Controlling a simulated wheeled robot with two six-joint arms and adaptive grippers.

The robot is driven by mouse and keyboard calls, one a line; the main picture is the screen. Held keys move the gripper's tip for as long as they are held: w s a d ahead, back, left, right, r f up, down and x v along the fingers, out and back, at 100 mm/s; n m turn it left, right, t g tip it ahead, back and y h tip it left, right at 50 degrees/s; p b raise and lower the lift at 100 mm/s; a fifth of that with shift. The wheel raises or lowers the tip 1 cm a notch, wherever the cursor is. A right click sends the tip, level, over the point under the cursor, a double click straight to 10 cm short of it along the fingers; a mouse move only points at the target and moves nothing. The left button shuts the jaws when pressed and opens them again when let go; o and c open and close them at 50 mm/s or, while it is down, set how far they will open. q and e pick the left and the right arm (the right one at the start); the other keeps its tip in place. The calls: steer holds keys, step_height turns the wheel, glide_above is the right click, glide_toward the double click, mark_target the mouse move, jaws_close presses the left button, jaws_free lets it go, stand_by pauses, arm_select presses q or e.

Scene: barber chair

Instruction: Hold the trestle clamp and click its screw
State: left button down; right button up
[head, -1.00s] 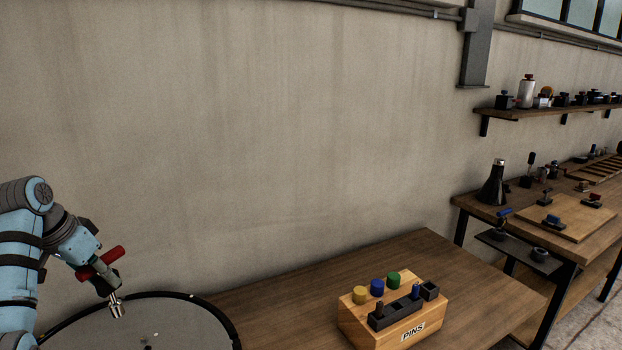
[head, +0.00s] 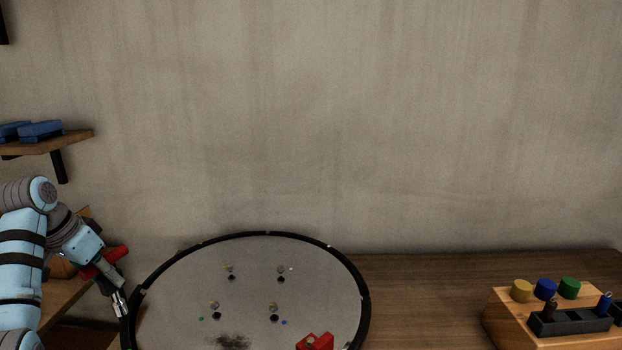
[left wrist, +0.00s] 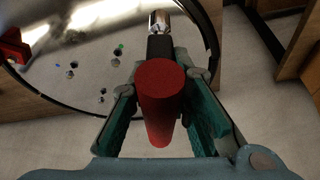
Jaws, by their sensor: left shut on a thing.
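My left gripper (head: 106,275) is shut on a red-handled tool (head: 120,302) with a dark neck and a shiny metal socket tip. In the left wrist view the red handle (left wrist: 160,100) sits between the fingers (left wrist: 163,88), its tip pointing away over the rim of a round grey plate (left wrist: 95,55). A red part (head: 315,342) shows at the bottom of the head view on the plate, cut off by the frame. It also shows at the left edge of the wrist view (left wrist: 12,48). I cannot tell whether it is the trestle clamp. My right gripper is out of view.
The round plate (head: 180,285) has a black rim and several small holes and coloured dots. A wooden pin block (head: 510,318) stands on the table (head: 430,285) at right. A wall shelf (head: 60,142) with blue items is at left.

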arm_select(q)
steer(key=shift+f, duration=0.85)
steer(key=shift+a+r, duration=0.1)
steer(key=shift+r, duration=0.35)
steer(key=shift+s+r+p, duration=0.1)
steer(key=shift+p, duration=0.2)
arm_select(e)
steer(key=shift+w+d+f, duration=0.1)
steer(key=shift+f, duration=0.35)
